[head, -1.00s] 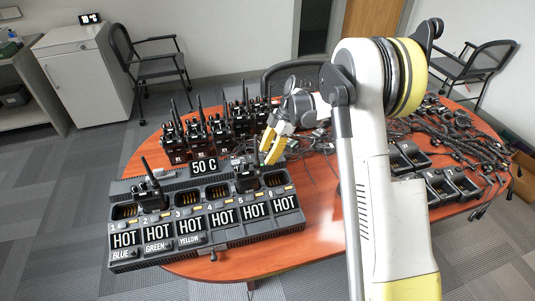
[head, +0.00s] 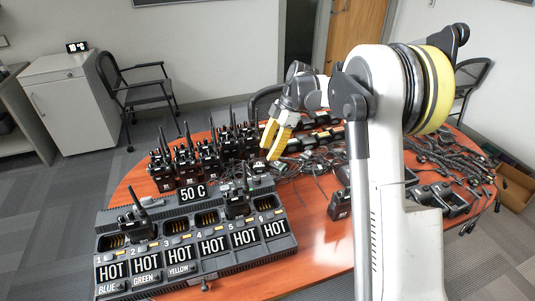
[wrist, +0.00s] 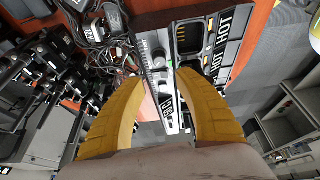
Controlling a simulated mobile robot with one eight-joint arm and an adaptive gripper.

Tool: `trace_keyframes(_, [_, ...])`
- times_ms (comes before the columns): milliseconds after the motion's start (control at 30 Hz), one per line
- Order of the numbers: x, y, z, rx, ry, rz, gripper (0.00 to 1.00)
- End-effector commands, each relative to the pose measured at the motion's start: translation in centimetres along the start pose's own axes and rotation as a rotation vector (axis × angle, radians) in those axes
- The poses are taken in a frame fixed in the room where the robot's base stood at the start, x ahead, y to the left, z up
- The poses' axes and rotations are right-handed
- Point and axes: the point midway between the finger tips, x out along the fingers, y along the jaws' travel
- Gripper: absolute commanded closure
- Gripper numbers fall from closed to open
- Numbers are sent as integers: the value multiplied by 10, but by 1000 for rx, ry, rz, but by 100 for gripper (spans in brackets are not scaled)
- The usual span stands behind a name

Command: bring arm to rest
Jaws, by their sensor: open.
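My gripper (head: 281,139) has yellow fingers and hangs above the table, behind the right end of the multi-bay charger (head: 190,272). In the wrist view the two fingers (wrist: 158,85) are apart with nothing between them, and the charger (wrist: 225,45) shows beyond them. My white arm stands at the right of the head view and hides part of the table behind it.
The orange-brown table (head: 305,240) bears the charger, with radios (head: 139,223) in two bays, and a "50 C" sign (head: 193,194). Several radios (head: 205,152) stand behind it. Tangled cables (head: 435,160) lie right. A chair (head: 135,90) and white cabinet (head: 70,105) stand at left.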

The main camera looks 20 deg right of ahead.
Motion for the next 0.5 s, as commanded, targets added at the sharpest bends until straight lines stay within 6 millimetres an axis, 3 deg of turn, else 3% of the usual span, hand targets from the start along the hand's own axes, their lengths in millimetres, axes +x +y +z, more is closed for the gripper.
trace_keyframes(333, [-5,-4,-5,23,-8,8,61])
trace_keyframes(500, [-33,-34,-31,201,-59,75,61])
